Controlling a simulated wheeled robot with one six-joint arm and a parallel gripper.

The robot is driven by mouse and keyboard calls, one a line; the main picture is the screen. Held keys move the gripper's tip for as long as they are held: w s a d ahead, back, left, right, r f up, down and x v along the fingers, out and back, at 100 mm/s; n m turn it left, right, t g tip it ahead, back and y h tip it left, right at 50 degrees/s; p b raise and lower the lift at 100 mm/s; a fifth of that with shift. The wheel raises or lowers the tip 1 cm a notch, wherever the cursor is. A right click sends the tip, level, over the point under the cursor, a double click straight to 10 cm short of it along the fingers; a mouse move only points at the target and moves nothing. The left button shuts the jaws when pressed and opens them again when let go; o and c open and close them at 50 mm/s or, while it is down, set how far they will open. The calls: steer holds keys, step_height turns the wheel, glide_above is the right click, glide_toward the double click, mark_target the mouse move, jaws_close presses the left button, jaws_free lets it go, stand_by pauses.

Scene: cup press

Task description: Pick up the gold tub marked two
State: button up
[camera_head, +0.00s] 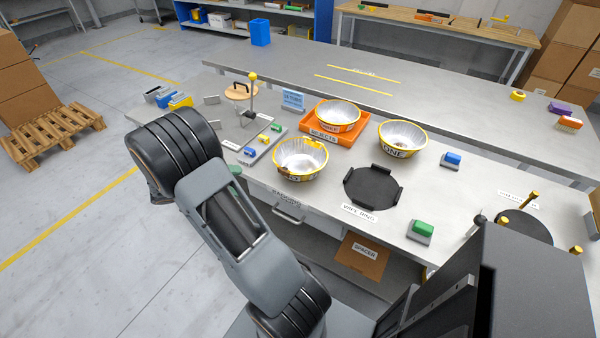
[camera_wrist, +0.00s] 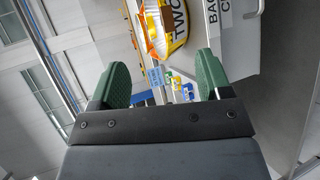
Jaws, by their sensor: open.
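The gold tub marked two shows in the wrist view (camera_wrist: 172,40) at the top, with "TWO" readable on its yellow band. It is ahead of my fingers, apart from them. In the head view the matching tub (camera_head: 300,163), silver inside with a gold rim, stands upright near the bench's front edge, its label only partly readable. My gripper (camera_wrist: 162,75) has two green fingers spread wide with nothing between them. In the head view it is mostly hidden behind my arm, left of the tub.
A tub marked three (camera_head: 338,117) sits in the orange rejects tray (camera_head: 347,138). A tub marked one (camera_head: 402,140) stands to the right. A black wide ring (camera_head: 373,188) lies in front. A stand with a yellow-topped post (camera_head: 252,95) is behind left.

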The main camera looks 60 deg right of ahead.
steer(key=w+d+f+h+b, duration=0.2)
steer(key=d+f+h, duration=0.2)
steer(key=f, duration=0.4)
steer(key=p+x, duration=0.1)
steer(key=x, duration=1.2)
steer(key=shift+s+d+f+p, duration=0.1)
steer(key=shift+s+p, duration=0.1)
steer(key=shift+p, duration=0.15)
steer(key=shift+c, duration=0.2)
steer(key=c, duration=1.1)
steer(key=shift+f, duration=0.1)
steer(key=shift+c, duration=0.4)
steer(key=shift+s, duration=0.1)
